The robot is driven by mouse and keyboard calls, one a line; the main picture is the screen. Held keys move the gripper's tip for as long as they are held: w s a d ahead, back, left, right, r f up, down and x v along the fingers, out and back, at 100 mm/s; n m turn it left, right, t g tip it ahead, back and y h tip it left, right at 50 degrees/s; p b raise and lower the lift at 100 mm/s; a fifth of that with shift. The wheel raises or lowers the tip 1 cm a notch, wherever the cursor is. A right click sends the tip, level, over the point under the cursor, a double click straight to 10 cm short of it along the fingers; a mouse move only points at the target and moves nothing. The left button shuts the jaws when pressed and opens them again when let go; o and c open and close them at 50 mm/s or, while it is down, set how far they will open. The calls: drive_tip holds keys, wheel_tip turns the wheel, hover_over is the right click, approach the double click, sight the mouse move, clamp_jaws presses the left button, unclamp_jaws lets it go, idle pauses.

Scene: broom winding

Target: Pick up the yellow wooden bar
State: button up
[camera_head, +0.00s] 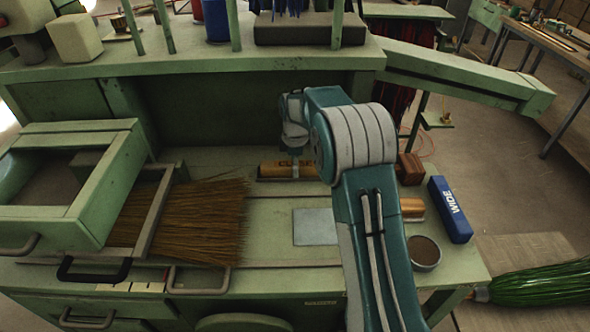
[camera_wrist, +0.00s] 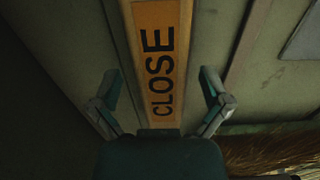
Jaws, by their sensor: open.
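The yellow wooden bar (camera_head: 270,170) lies at the back of the green bench top, its letters partly covered by my gripper in the head view. In the wrist view the bar (camera_wrist: 160,60) runs lengthwise up the picture and reads "CLOSE". My gripper (camera_wrist: 160,88) is open, with one finger on each side of the bar. A gap shows between each finger and the bar in that view. In the head view my gripper (camera_head: 295,172) points down over the bar's middle; whether the fingertips touch the bench is hidden.
Brown bristles (camera_head: 195,220) spread over the bench at left beside an open green box (camera_head: 95,185). A blue "WIDE" block (camera_head: 450,210), a round cup (camera_head: 424,252) and a second yellowish bar (camera_head: 412,207) sit at right. A grey plate (camera_head: 315,227) lies in front; a raised shelf stands behind.

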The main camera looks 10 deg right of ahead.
clamp_jaws()
idle(0.3)
